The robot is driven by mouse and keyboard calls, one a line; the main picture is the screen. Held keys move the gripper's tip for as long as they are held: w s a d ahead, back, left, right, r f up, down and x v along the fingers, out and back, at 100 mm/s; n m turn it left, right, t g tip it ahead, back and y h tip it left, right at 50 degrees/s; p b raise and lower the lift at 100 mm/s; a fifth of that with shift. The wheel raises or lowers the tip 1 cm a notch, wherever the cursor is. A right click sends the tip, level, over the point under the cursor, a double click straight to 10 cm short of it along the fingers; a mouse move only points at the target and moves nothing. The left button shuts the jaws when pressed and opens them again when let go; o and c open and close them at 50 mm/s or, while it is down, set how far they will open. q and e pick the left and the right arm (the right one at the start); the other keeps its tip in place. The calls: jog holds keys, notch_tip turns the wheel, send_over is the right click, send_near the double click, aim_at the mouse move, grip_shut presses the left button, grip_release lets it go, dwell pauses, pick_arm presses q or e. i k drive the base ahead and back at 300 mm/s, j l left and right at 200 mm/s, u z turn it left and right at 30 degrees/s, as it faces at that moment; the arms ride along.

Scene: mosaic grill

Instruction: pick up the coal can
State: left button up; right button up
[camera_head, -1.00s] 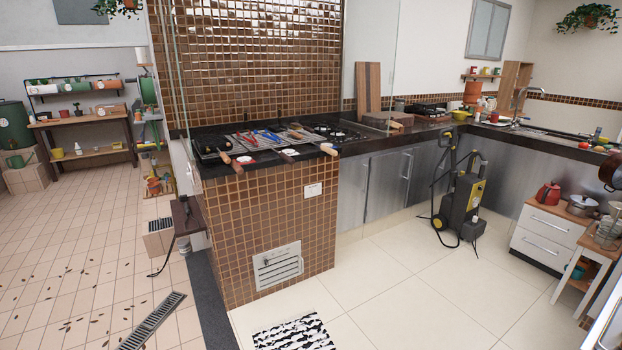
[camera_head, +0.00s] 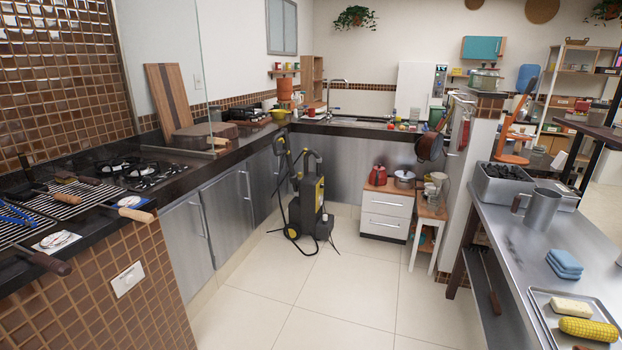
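A grey metal can with a side handle (camera_head: 541,209), which looks like the coal can, stands upright on the steel table (camera_head: 505,238) at the right. It is beside a grey metal bin (camera_head: 500,190) filled with dark lumps that look like coal. The inside of the can is not clearly visible. Neither of my grippers is in view.
The tiled grill (camera_head: 125,270) with tools on its grate is at the left. A black and yellow pressure washer (camera_head: 308,195) stands near the back counter. Blue cloths (camera_head: 564,264) and a corn tray (camera_head: 545,308) share the steel table. The pale floor (camera_head: 330,290) between is clear.

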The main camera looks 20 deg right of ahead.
aim_at(543, 203)
jog(key=i+l+z, duration=0.2)
jog(key=i+z, duration=0.25)
jog(key=i+l+z, duration=0.1)
jog(key=i+z, duration=0.15)
jog(key=z, duration=0.2)
jog(key=i+z, duration=0.45)
jog(key=i+j+z, duration=0.2)
jog(key=z, duration=0.2)
jog(key=i+j+z, duration=0.25)
jog(key=z, duration=0.2)
jog(key=i+j+z, duration=0.45)
jog(key=k+l, duration=0.05)
jog(key=k, duration=0.05)
